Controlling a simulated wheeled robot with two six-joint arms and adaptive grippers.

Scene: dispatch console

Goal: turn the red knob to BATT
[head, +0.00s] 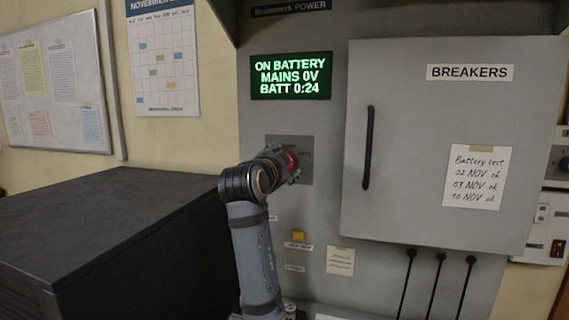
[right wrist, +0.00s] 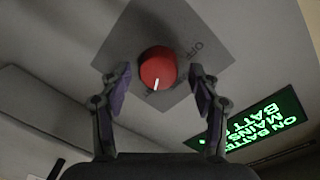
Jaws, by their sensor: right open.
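The red knob (right wrist: 158,68) sits on a square grey plate (right wrist: 140,35) in the right wrist view, its white pointer mark toward the bottom of the picture. The lettering OFF (right wrist: 195,48) shows at the plate's upper right; the pointer is not toward it. My right gripper (right wrist: 160,75) is open, with one finger on each side of the knob and apparent gaps. In the head view my right gripper (head: 290,168) is in front of the plate (head: 303,148) and hides most of the knob (head: 290,160). A small, partly covered label shows on the plate. My left gripper is not in view.
A green display (head: 291,76) above the plate reads ON BATTERY, MAINS 0V, BATT 0:24. A closed BREAKERS door (head: 420,140) with a black handle (head: 368,148) is to the right. A yellow square part (head: 298,236) is below. A dark cabinet (head: 110,230) stands at left.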

